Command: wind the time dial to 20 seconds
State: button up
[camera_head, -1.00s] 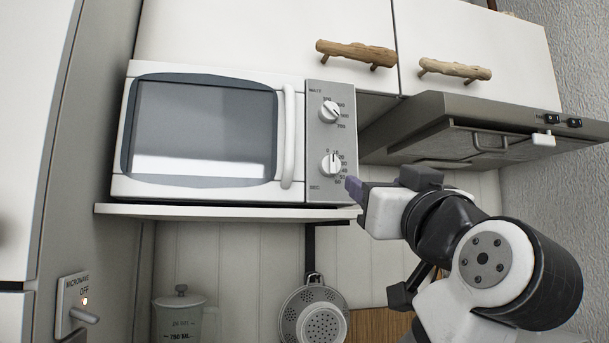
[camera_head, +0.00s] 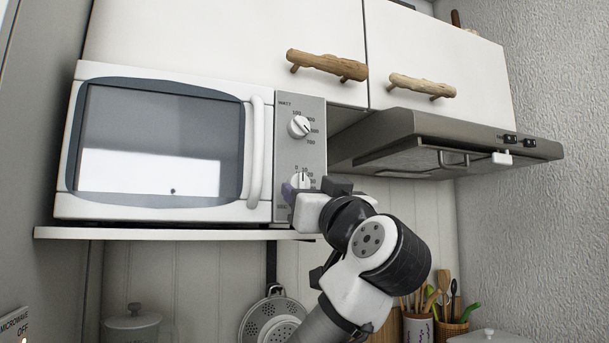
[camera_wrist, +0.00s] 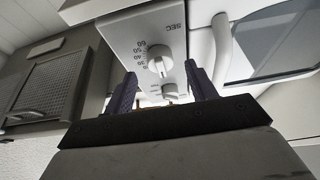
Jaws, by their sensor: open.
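The time dial (camera_head: 302,178) is the lower white knob on the microwave's grey control panel (camera_head: 287,155). In the head view its upper part shows with its pointer mark upward, near 0 to 10; its lower part is hidden by my gripper (camera_head: 296,190). In the wrist view the panel is upside down, and the time dial (camera_wrist: 158,62) appears between the two dark fingers of my gripper (camera_wrist: 162,84). The fingers are open, and I cannot tell whether they touch the dial. The watt dial (camera_head: 299,126) sits above it.
The microwave (camera_head: 160,150) stands on a white shelf (camera_head: 150,234), its door handle (camera_head: 256,152) left of the panel. A range hood (camera_head: 430,145) juts out at the right. A colander (camera_head: 272,318) hangs below. Cupboards with driftwood handles (camera_head: 327,65) are above.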

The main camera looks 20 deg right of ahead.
aim_at(300, 184)
jog(key=shift+p+x, duration=0.45)
jog(key=shift+x, duration=1.1)
jog(key=shift+c, duration=0.2)
jog(key=shift+f, duration=0.1)
jog(key=c, duration=0.9)
